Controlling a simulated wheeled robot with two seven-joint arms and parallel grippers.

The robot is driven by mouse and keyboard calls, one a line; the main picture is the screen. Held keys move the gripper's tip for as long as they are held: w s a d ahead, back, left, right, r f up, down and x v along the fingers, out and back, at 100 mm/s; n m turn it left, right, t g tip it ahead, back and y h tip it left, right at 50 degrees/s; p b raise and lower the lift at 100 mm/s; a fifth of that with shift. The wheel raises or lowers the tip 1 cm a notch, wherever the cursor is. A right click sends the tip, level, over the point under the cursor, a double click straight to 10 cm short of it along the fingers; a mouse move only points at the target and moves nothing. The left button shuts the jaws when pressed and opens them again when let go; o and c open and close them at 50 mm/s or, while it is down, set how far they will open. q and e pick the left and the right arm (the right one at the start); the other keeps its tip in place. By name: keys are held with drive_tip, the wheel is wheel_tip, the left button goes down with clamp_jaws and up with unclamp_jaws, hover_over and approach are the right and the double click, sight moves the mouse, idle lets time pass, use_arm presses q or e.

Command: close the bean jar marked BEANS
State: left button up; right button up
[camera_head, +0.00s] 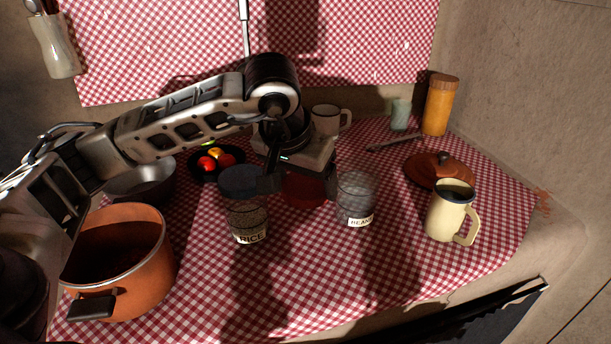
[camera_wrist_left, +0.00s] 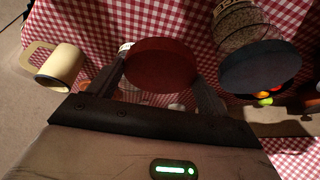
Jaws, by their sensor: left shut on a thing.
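The BEANS jar (camera_head: 357,200) is clear glass with a white label and stands upright on the checked cloth, its top uncovered. My left gripper (camera_head: 303,178) is shut on a dark red round lid (camera_head: 304,190), held just left of the BEANS jar and apart from its mouth in the head view. In the left wrist view the red lid (camera_wrist_left: 160,64) sits between the two fingers and hides most of what is behind it; a bit of white label (camera_wrist_left: 125,47) shows at its edge. My right gripper is not in view.
The RICE jar (camera_head: 249,215), with a dark blue-grey lid (camera_head: 239,180), stands close left of the gripper. A cream mug (camera_head: 450,212) and a brown lid (camera_head: 438,170) are to the right. An orange pot (camera_head: 122,260) is front left. The cloth in front of the jars is clear.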

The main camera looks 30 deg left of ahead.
use_arm(q)
drive_tip(key=shift+s+d+r, duration=0.2)
drive_tip(key=shift+s, duration=0.1)
drive_tip(key=shift+m, duration=0.5)
drive_tip(key=s+d+f, duration=0.1)
drive_tip(key=d+f, duration=0.1)
drive_tip(key=s+d+f, duration=0.1)
drive_tip(key=d+f, duration=0.2)
drive_tip(key=s+d+f, duration=0.2)
drive_tip(key=d+f, duration=0.1)
drive_tip(key=shift+d+f, duration=0.1)
drive_tip(key=shift+d, duration=0.15)
